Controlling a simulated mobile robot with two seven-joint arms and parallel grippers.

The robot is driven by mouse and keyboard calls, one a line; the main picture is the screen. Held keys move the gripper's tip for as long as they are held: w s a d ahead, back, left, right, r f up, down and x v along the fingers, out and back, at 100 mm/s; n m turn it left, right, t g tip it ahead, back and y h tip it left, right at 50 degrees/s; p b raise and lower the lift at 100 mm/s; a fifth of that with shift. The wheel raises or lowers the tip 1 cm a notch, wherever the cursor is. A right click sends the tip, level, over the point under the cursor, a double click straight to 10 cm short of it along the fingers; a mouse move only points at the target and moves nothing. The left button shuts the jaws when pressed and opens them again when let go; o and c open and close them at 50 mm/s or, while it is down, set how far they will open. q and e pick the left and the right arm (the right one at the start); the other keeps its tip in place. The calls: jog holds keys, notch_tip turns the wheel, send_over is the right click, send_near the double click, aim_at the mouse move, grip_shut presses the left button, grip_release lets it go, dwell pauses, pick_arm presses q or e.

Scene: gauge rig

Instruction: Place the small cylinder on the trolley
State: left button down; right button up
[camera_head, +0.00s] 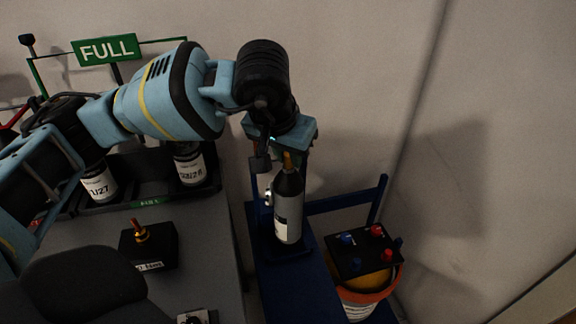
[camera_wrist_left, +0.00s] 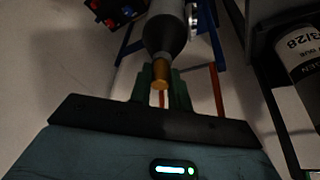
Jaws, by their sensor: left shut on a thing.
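The small cylinder (camera_head: 289,208) is grey with a dark shoulder, a pale label and a brass neck. It hangs about upright over the blue trolley (camera_head: 291,287), its base at a dark square seat on it; I cannot tell whether it touches. My left gripper (camera_head: 287,158) is above it, shut on the brass neck. In the left wrist view the cylinder (camera_wrist_left: 166,32) points away from the left gripper (camera_wrist_left: 161,88), its brass end between the green fingers. My right gripper is not in view.
An orange-rimmed bucket (camera_head: 372,293) under a black panel (camera_head: 362,251) with red and blue knobs stands right of the trolley. At left, a grey table holds a black box with a brass fitting (camera_head: 141,231) and a rack of labelled cylinders (camera_head: 190,166) under a green FULL sign (camera_head: 106,49).

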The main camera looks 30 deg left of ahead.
pick_arm(q)
jog(key=shift+f, duration=1.65)
jog(key=c, duration=1.3)
grip_release()
jog(key=shift+r, duration=0.1)
jog(key=p+v, duration=0.1)
jog(key=v, duration=1.1)
jog(key=shift+s+d, duration=0.1)
